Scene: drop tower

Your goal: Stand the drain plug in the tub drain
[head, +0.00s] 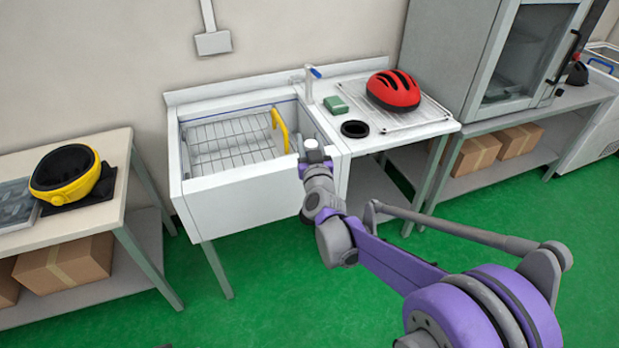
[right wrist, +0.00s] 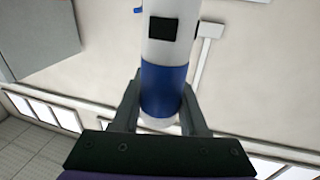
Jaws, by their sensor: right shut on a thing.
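My right gripper (head: 314,165) is at the front right corner of the white tub (head: 245,205). It is shut on the drain plug (head: 312,146), a white cylinder with a blue band and black square openings. In the right wrist view the plug (right wrist: 168,85) sits between both fingers (right wrist: 160,105), gripped around the blue part, with the white part reaching out past the fingertips. A wire rack (head: 228,145) and a yellow handle-like piece (head: 280,130) are in the tub. The drain itself does not show. My left gripper is not in view.
The counter right of the tub holds a tap (head: 309,85), a green sponge (head: 336,105), a black ring (head: 355,129) and a red helmet (head: 393,90). A left table carries a yellow-and-black round object (head: 65,174). The green floor (head: 250,320) in front is clear.

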